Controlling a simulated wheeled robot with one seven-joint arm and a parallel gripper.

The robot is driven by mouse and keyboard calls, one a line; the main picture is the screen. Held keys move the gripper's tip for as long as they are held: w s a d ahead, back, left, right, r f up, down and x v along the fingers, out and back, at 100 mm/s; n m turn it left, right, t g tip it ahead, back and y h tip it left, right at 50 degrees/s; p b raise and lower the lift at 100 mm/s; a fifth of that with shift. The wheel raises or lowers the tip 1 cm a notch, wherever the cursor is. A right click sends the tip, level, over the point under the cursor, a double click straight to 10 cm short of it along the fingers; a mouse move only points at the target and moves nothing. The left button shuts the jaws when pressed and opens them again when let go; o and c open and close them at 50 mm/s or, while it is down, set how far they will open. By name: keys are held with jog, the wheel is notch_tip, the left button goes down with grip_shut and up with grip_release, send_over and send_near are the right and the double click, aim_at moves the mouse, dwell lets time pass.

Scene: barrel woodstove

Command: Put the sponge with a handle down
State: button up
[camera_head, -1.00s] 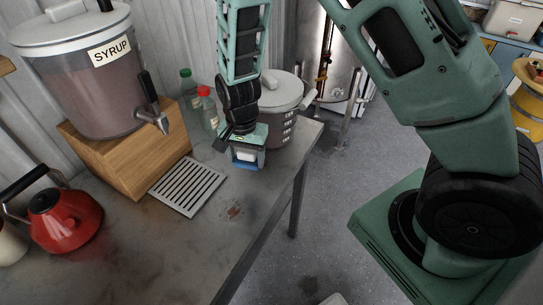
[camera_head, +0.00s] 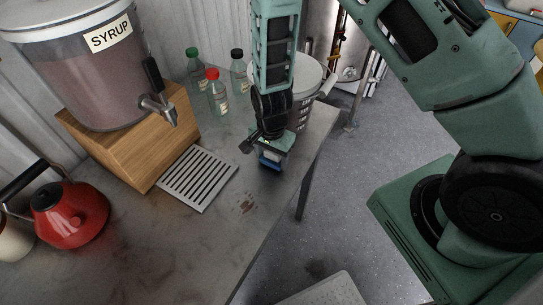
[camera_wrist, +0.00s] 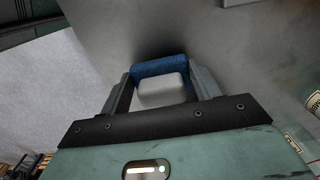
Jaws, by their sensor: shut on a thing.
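The sponge with a handle shows in the wrist view as a blue pad (camera_wrist: 158,66) with a pale block-like handle (camera_wrist: 162,91). My gripper (camera_wrist: 162,88) is shut on the handle, one finger on each side. In the head view my gripper (camera_head: 271,156) points down over the right part of the grey table (camera_head: 130,235), near its edge. The blue of the sponge (camera_head: 269,161) shows just under the fingers, at or close to the tabletop. I cannot tell whether it touches the table. Most of the sponge is hidden by my gripper.
A white bucket (camera_head: 306,95) stands right behind my gripper. Bottles with a red cap (camera_head: 217,95), a green cap (camera_head: 194,68) and a black cap (camera_head: 238,72) stand behind left. A slotted drip tray (camera_head: 198,178), the syrup dispenser (camera_head: 85,75) and a red kettle (camera_head: 70,215) are left.

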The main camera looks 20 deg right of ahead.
jog(key=shift+f, duration=0.65)
jog(key=shift+f, duration=0.15)
jog(key=o, duration=1.1)
